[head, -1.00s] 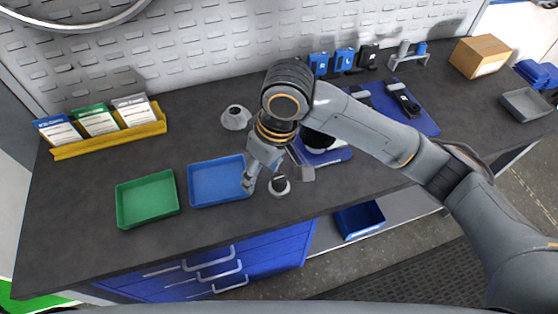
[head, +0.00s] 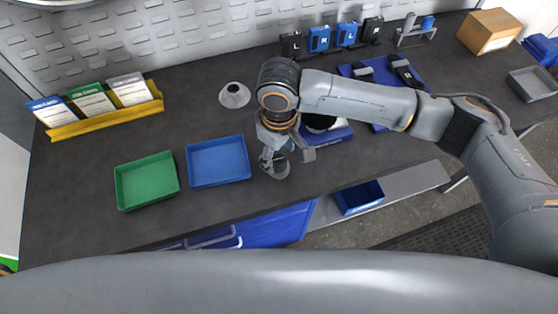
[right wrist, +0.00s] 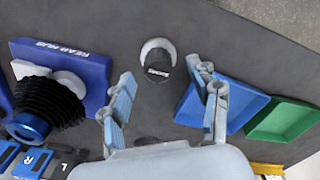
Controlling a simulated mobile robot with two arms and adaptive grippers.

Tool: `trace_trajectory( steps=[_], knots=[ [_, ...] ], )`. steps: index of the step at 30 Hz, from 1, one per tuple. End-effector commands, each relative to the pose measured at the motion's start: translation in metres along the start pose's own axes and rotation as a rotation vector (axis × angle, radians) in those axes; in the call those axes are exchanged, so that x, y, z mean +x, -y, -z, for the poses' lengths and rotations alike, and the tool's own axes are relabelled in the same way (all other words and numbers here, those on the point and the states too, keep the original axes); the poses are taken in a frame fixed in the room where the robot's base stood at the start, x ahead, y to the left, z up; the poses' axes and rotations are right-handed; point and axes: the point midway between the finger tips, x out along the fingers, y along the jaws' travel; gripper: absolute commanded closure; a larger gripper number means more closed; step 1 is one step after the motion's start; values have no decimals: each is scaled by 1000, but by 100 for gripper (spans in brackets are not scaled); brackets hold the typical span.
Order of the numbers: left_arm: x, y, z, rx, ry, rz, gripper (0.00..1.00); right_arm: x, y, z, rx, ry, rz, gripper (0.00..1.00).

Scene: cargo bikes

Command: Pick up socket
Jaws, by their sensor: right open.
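The socket (right wrist: 158,66) is a dark cylinder with a small white label. It stands in a round pale grey holder (right wrist: 150,46) on the dark worktop. In the head view the holder (head: 279,172) shows just below my right gripper (head: 289,155), and the socket is partly hidden by the fingers. In the right wrist view my right gripper (right wrist: 165,98) is open and empty. Its fingers are spread left and right, with the socket ahead of the gap between them. Contact with the socket cannot be seen. My left gripper is not in view.
A blue tray (head: 218,181) and a green tray (head: 147,205) lie left of the holder. A blue "REAR HUB" block (right wrist: 92,68) with a black bellows part (right wrist: 48,103) stands close by. The worktop's front edge is near.

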Motion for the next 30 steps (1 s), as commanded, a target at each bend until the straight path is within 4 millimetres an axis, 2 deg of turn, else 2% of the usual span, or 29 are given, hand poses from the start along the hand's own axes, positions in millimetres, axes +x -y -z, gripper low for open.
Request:
trace_trajectory(
  steps=[3, 8, 16, 17, 25, 26, 30],
  knots=[
    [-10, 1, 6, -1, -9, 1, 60, 17, -2, 1, 3, 4, 1, 38],
    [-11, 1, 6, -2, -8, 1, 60, 38, -3, 2, 1, 2, 0, 38],
    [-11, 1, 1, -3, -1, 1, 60, 43, -3, 2, -1, 0, -1, 38],
    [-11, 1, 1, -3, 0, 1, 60, 42, -3, 2, -1, 0, -1, 41],
    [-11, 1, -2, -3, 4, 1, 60, 42, -3, 2, 0, 1, -1, 96],
    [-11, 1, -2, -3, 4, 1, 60, 42, -3, 2, 0, 1, -1, 99],
    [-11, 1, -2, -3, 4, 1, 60, 43, -3, 2, 0, 1, -1, 100]
  ],
)
